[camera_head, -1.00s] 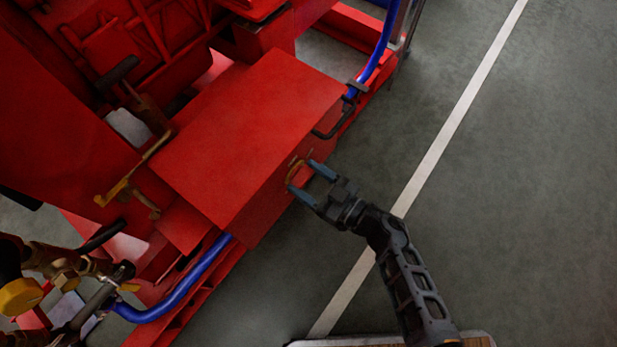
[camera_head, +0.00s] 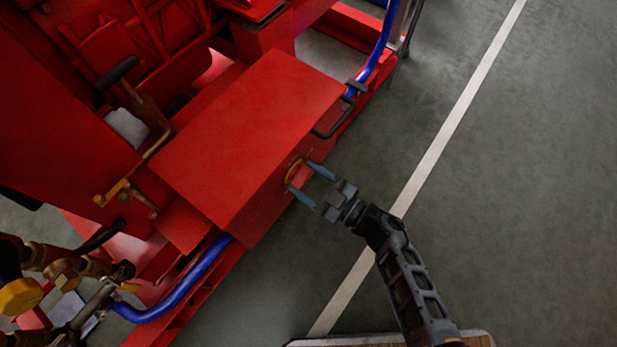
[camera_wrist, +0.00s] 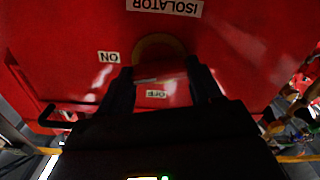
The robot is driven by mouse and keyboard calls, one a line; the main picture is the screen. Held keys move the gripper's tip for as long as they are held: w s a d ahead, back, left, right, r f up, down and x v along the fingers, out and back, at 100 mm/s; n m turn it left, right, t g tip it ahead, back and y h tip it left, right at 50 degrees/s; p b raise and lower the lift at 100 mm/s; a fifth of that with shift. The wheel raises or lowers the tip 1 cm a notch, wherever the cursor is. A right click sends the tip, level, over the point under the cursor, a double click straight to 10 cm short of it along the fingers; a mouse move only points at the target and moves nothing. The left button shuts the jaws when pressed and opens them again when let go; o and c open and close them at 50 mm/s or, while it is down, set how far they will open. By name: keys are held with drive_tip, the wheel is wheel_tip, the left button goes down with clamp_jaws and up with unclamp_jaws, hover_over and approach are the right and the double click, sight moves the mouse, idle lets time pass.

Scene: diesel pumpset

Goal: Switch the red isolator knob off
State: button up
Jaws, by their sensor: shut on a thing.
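The red isolator knob (camera_head: 300,176) sits on a yellow ring (camera_head: 291,172) on the side face of the red box (camera_head: 238,150). My gripper (camera_head: 301,177) reaches it from the right and is shut on the knob, one finger on each side. In the wrist view the fingers (camera_wrist: 160,78) straddle the knob below the yellow ring (camera_wrist: 158,46). An "ISOLATOR" label (camera_wrist: 164,7), an "ON" label (camera_wrist: 108,57) and an "OFF" label (camera_wrist: 156,94) appear upside down there. The knob's pointing direction is too dark to tell.
A black handle (camera_head: 333,130) sticks out of the box beside the knob. Blue hoses (camera_head: 180,290) (camera_head: 376,58) run at both ends of the box. Brass fittings (camera_head: 60,270) stand at lower left. The grey floor (camera_head: 520,190) with a white line is clear at right.

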drive_tip(key=n, duration=0.3)
drive_tip(key=shift+a+r+n, duration=0.15)
drive_tip(key=shift+a+n, duration=0.05)
drive_tip(key=shift+n, duration=0.2)
drive_tip(key=n+b, duration=0.1)
drive_tip(key=n, duration=0.2)
drive_tip(key=shift+n, duration=0.3)
drive_tip(key=n+b, duration=0.1)
drive_tip(key=n, duration=0.2)
drive_tip(key=shift+s+a+n+b, duration=0.1)
drive_tip(key=shift+a+n+b, duration=0.05)
drive_tip(key=shift+n+b, duration=0.7)
drive_tip(key=shift+n, duration=1.05)
drive_tip(key=o, duration=1.1)
drive_tip(key=shift+f, duration=0.25)
drive_tip(key=shift+c, duration=0.2)
